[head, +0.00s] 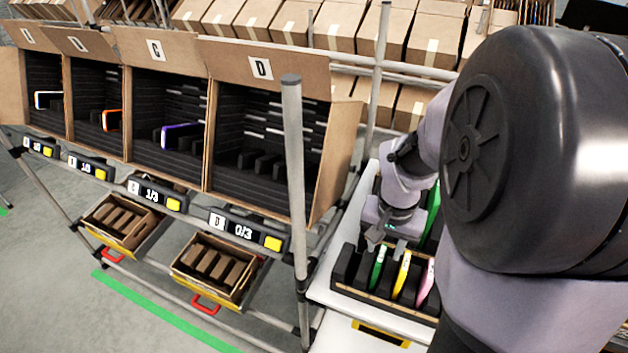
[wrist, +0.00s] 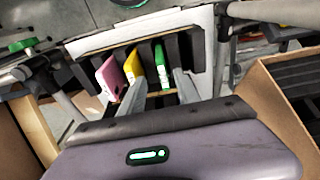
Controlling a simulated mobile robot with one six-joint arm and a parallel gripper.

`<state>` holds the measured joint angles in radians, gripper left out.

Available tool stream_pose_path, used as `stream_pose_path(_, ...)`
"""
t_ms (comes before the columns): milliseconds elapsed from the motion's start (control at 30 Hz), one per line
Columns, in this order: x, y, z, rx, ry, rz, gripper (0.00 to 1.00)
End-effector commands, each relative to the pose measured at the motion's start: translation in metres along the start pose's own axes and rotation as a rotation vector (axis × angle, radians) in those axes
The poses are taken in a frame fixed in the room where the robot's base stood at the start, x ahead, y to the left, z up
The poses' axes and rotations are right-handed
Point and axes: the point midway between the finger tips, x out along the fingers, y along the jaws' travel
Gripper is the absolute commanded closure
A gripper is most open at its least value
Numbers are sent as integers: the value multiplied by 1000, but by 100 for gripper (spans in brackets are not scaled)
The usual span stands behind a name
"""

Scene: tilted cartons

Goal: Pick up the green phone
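A green phone (head: 377,267) stands upright in a slot of a dark foam tray (head: 345,284) on the white surface at the lower right. A yellow phone (head: 402,271) and a pink phone (head: 426,283) stand beside it. My gripper (head: 382,238) is just above the tray, near the green phone. In the wrist view my gripper (wrist: 157,80) has its fingers apart and nothing held between them. There the green phone (wrist: 162,68) shows between the fingers, nearer the right one, apparently beyond the tips. Contact cannot be told. Another green item (head: 433,208) is partly hidden behind my arm.
Tilted cartons marked with letters, including carton D (head: 262,69), stand at left on a pipe rack; three hold phones, and D shows none. A metal post (head: 295,180) rises left of the tray. Lower bins (head: 215,265) hang under the rack. A carton wall (wrist: 285,90) is close at right.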

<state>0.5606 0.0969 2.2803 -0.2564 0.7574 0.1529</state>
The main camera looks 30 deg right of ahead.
Motion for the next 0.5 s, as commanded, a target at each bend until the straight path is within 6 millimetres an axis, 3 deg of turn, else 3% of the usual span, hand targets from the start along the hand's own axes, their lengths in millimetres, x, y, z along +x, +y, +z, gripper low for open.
stream_pose_path(33,13,0,1,0,-1,1,61)
stream_pose_path(267,34,0,-3,1,0,0,61)
stream_pose_path(500,76,-2,-8,0,1,0,61)
